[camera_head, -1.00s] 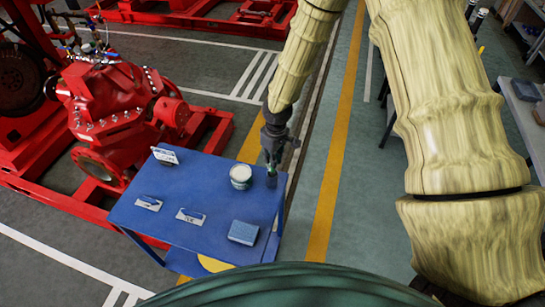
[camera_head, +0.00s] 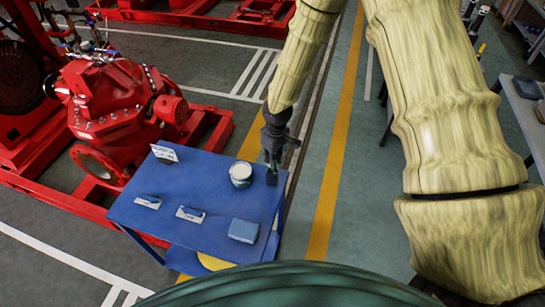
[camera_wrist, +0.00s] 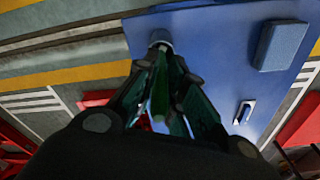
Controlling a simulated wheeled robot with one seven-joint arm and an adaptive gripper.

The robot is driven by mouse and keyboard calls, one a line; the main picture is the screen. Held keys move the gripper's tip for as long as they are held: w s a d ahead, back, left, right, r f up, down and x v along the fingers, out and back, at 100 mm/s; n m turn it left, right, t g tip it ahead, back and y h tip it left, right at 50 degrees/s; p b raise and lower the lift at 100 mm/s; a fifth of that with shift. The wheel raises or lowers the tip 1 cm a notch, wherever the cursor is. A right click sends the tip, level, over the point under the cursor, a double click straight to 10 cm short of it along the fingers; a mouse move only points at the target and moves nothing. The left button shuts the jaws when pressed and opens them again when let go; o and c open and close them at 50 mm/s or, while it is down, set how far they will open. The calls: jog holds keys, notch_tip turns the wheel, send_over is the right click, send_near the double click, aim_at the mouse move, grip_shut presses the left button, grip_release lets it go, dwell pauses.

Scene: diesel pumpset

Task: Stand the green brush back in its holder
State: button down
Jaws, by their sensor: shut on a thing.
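My gripper (camera_head: 272,158) is over the right edge of the blue table, pointing down. In the wrist view my gripper (camera_wrist: 160,78) is shut on the green brush (camera_wrist: 160,100), which shows as a green strip between the fingers. A small grey cup-like holder (camera_wrist: 160,37) stands on the table just beyond the fingertips, lined up with the brush's far end. The holder also shows as a dark shape (camera_head: 272,179) under the gripper in the head view. I cannot tell whether the brush's end is inside the holder or just above it.
The blue table (camera_head: 222,212) also bears a white-topped tub (camera_head: 240,174) close left of the gripper, a blue block (camera_head: 243,230), two trowels (camera_head: 190,214) (camera_head: 148,201) and a small sign (camera_head: 164,153). A red pump (camera_head: 115,108) stands left. Floor right of the table is clear.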

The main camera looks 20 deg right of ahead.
jog(key=shift+f, duration=0.25)
jog(key=c, duration=1.4)
grip_release()
jog(key=shift+r, duration=0.1)
jog(key=shift+r+p, duration=3.05)
jog(key=shift+r, duration=1.4)
jog(key=shift+a, duration=0.1)
